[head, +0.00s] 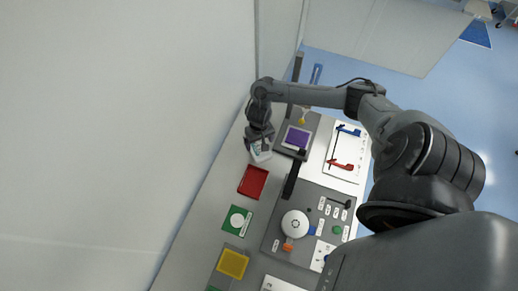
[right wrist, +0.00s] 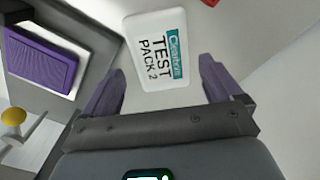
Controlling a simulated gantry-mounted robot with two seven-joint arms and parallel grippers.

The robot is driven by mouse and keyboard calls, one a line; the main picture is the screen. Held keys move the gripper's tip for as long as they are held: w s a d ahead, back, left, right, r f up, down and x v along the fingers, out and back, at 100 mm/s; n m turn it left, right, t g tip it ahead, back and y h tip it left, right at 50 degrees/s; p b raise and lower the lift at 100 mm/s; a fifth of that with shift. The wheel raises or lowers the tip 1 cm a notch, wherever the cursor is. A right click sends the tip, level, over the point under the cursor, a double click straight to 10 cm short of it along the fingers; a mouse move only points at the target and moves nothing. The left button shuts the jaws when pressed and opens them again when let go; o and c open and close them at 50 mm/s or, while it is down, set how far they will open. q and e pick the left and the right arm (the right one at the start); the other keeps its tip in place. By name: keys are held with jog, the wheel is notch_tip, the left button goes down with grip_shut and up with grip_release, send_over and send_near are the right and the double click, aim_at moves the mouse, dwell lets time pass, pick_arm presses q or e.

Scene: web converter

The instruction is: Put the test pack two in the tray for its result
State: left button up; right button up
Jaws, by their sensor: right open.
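Test pack two (right wrist: 158,48) is a white pack with a teal strip and dark lettering "TEST PACK 2". It lies on the light bench; in the head view it shows as a small pale patch (head: 257,148) below my right gripper (head: 259,155). In the right wrist view my gripper (right wrist: 162,80) is open and empty, its fingers either side of the pack's lower end, without visible contact. A red tray (head: 253,181) sits just below the pack in the head view and looks empty. My left gripper is not in view.
A purple block (head: 297,137) sits on a grey station right of the pack, near a yellow knob (right wrist: 13,116). A green plate with a white disc (head: 237,219) and a yellow square piece (head: 232,264) lie further down. A grey panel with a round white device (head: 295,223) stands right. A wall borders the left.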

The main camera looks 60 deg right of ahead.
aim_at(259, 147)
jog(key=shift+f+b, duration=0.3)
jog(key=shift+f, duration=2.25)
jog(key=shift+c, duration=0.3)
jog(key=c, duration=0.8)
jog(key=shift+o, duration=0.2)
jog(key=shift+r, duration=0.15)
jog(key=shift+r, duration=0.4)
notch_tip(259, 147, up, 4)
jog(key=shift+s+f+p, duration=0.15)
jog(key=shift+f+p, duration=0.1)
jog(key=shift+p, duration=0.2)
jog(key=s+d+r+p, duration=0.1)
jog(key=s+d+r, duration=0.4)
jog(key=s, duration=0.5)
jog(key=shift+d+r, duration=0.15)
jog(key=shift+r, duration=0.6)
